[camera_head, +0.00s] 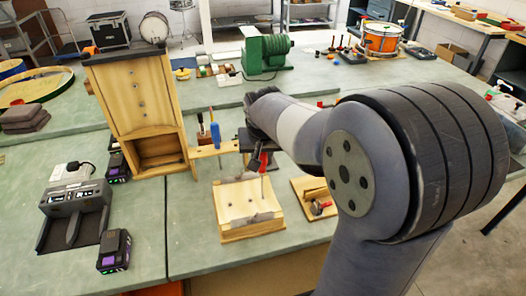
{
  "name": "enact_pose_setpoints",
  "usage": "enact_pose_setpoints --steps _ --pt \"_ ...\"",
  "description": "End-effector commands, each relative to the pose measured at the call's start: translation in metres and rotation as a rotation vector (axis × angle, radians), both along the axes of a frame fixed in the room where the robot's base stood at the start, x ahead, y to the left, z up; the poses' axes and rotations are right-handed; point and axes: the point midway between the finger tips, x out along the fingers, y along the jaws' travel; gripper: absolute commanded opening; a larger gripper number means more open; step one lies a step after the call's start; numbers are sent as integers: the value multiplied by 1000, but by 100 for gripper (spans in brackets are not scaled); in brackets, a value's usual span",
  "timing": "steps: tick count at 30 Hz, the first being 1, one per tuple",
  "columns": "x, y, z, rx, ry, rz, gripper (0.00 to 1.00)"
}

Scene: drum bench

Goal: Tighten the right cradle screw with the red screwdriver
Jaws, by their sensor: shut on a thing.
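My gripper (255,148) is shut on the red screwdriver (263,162), partly hidden by the arm. The screwdriver is roughly upright, shaft down, over the right part of a low wooden block (238,200) that looks like the cradle. Grey pieces lie along its back and front edges. Small dark marks show on its top, but I cannot tell which is the right screw, nor whether the tip touches it.
A wooden rack (226,149) behind the block holds a blue-handled screwdriver (215,132). A tall wooden box (135,95) stands to its left. A wooden tray (305,186) lies right of the block. A charger (75,205) and battery (114,251) are at left.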

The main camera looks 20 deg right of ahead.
Motion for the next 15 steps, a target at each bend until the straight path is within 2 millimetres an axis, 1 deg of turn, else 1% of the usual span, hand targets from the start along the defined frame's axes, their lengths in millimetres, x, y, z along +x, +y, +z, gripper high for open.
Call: enact_pose_setpoints --steps 6,15 --pt "1 1 1 0 1 151 0" --pt "1 2 0 0 1 253 0"
